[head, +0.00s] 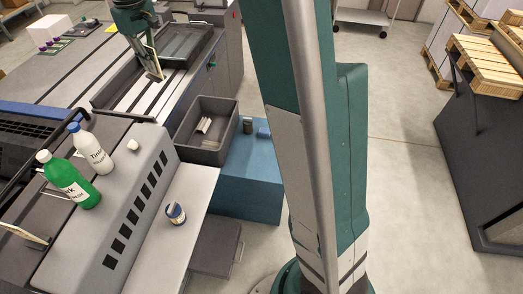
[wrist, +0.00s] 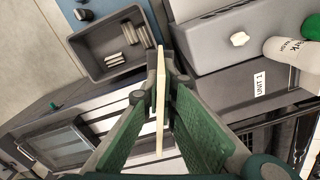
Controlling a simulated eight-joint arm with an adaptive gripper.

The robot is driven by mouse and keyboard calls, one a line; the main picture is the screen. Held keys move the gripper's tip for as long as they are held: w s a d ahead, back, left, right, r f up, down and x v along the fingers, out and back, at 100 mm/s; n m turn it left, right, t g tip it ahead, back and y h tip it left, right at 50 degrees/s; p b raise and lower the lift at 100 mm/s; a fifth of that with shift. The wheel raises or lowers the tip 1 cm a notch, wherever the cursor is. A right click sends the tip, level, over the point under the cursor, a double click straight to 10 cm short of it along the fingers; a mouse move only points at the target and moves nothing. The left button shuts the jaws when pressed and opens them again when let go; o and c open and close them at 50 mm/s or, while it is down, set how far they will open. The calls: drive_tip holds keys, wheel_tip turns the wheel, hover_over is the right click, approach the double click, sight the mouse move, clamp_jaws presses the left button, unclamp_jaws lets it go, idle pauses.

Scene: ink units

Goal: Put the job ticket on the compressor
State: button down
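My gripper (head: 155,72) is over the dark press bed at the upper left of the head view. Its fingers are closed on a thin cream card (wrist: 160,110), which looks like the job ticket. The card is seen nearly edge-on between the fingertips in the wrist view, and any print on it is hidden. A low blue box-shaped unit (head: 250,187), seemingly the compressor, stands on the floor right of the press, apart from my gripper. Its blue top (wrist: 92,12) shows at the upper left of the wrist view.
A grey bin (head: 183,128) with pale rolls stands beside the blue top. A dark cylinder (head: 247,125) and a small blue object (head: 263,133) sit on that top. Green (head: 75,185) and white (head: 92,150) bottles stand on the press cover. A tin (head: 175,213) is on the pale shelf.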

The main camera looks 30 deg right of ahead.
drive_tip(key=s+d+m+b, duration=0.1)
drive_tip(key=s+d+b, duration=0.1)
drive_tip(key=d, duration=0.5)
drive_tip(key=s+d+m+b, duration=0.1)
drive_tip(key=s+d+b, duration=0.15)
drive_tip(key=d, duration=0.55)
drive_tip(key=m+b, duration=0.2)
drive_tip(key=b, duration=0.3)
hover_over(244, 158)
wheel_tip(244, 158, down, 46)
drive_tip(key=shift+f, duration=0.2)
drive_tip(key=shift+f+b, duration=0.65)
drive_tip(key=shift+f, duration=2.35)
drive_tip(key=shift+f+b, duration=0.45)
drive_tip(key=shift+f, duration=1.45)
drive_tip(key=shift+f, duration=0.15)
